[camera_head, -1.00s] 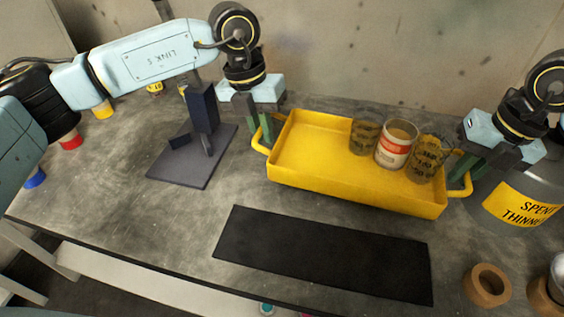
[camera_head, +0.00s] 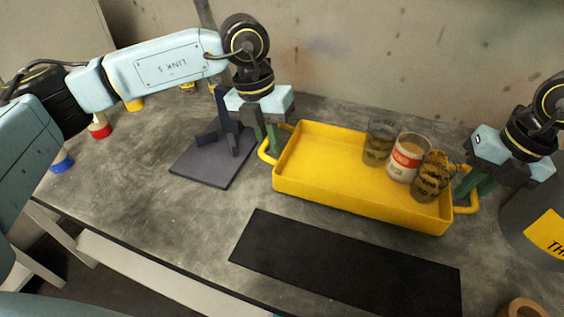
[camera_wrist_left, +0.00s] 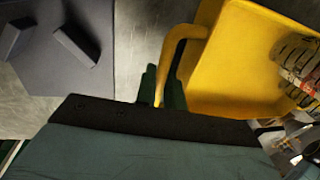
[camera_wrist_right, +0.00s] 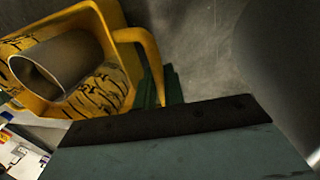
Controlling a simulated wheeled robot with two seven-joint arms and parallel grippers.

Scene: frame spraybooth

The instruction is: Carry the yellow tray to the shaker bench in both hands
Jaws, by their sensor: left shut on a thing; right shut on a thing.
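The yellow tray (camera_head: 330,168) is in the head view, above or on the grey worktop; I cannot tell if its underside touches. Three containers stand at its right end: a speckled glass-like one (camera_head: 379,143), a cream one with a red band (camera_head: 408,158) and a yellow-and-black one (camera_head: 431,178). My left gripper (camera_head: 268,142) is shut on the tray's left handle (camera_wrist_left: 172,62). My right gripper (camera_head: 470,184) is shut on the right handle (camera_wrist_right: 150,55). The gripping fingers are partly hidden. I cannot identify a shaker bench in any view.
A black mat (camera_head: 345,262) lies in front of the tray. A dark stand (camera_head: 218,155) is close left of my left gripper. A large grey drum with a yellow label (camera_head: 548,234) is close to my right gripper. Tape (camera_head: 525,309) lies front right. Small coloured-cap pots stand far left.

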